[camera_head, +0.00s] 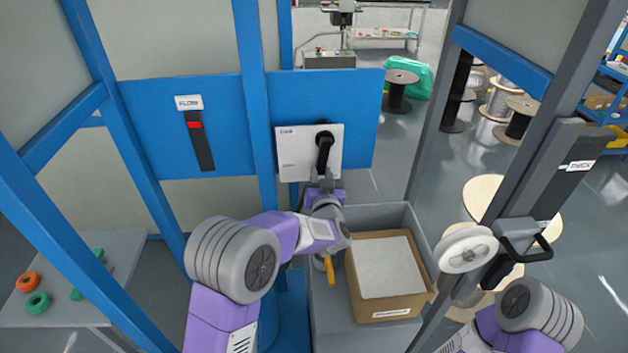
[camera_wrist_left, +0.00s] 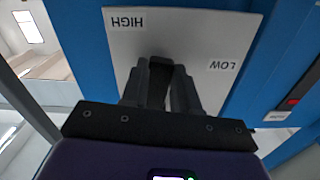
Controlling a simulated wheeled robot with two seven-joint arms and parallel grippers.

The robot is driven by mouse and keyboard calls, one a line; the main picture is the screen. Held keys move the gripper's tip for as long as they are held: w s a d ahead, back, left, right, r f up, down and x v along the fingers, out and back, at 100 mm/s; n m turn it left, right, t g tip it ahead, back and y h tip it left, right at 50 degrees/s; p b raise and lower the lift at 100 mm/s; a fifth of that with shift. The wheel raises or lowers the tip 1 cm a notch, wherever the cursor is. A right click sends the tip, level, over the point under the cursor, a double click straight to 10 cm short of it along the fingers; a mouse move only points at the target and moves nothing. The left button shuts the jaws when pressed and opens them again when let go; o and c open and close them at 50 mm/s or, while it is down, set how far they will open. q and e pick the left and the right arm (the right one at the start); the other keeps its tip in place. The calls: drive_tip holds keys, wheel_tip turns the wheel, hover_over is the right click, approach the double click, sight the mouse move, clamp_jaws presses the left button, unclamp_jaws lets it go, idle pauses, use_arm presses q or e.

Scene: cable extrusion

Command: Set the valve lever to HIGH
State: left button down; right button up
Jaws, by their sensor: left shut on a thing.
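The black valve lever (camera_head: 323,150) sits on a white plate (camera_head: 293,158) fixed to the blue panel. In the head view it hangs down from its round pivot. My left gripper (camera_head: 324,184) is at its lower end. In the left wrist view, the two dark fingers of the gripper (camera_wrist_left: 160,82) are closed around the lever (camera_wrist_left: 157,92). The plate (camera_wrist_left: 190,35) shows upside down there, with the HIGH label (camera_wrist_left: 127,21) at upper left and the LOW label (camera_wrist_left: 223,65) to the right. The fingers hide much of the lever. My right gripper is out of view.
A black FLOW slider (camera_head: 201,145) with a red mark is left on the blue panel. A cardboard box (camera_head: 428,296) stands in a grey bin (camera_head: 355,215) below.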

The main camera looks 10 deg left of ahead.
use_arm(q)
drive_tip(key=shift+w+d+f+n+b, duration=0.1)
drive_tip(key=shift+w+d+n+b, duration=0.1)
drive_tip(key=shift+d+n+b, duration=0.45)
drive_tip(key=shift+d+n, duration=0.1)
drive_tip(key=shift+n, duration=0.25)
drive_tip(key=c, duration=0.8)
unclamp_jaws()
drive_tip(key=shift+c, duration=0.2)
drive_tip(key=p+v, duration=0.1)
drive_tip(key=v, duration=0.6)
drive_tip(key=shift+s, duration=0.25)
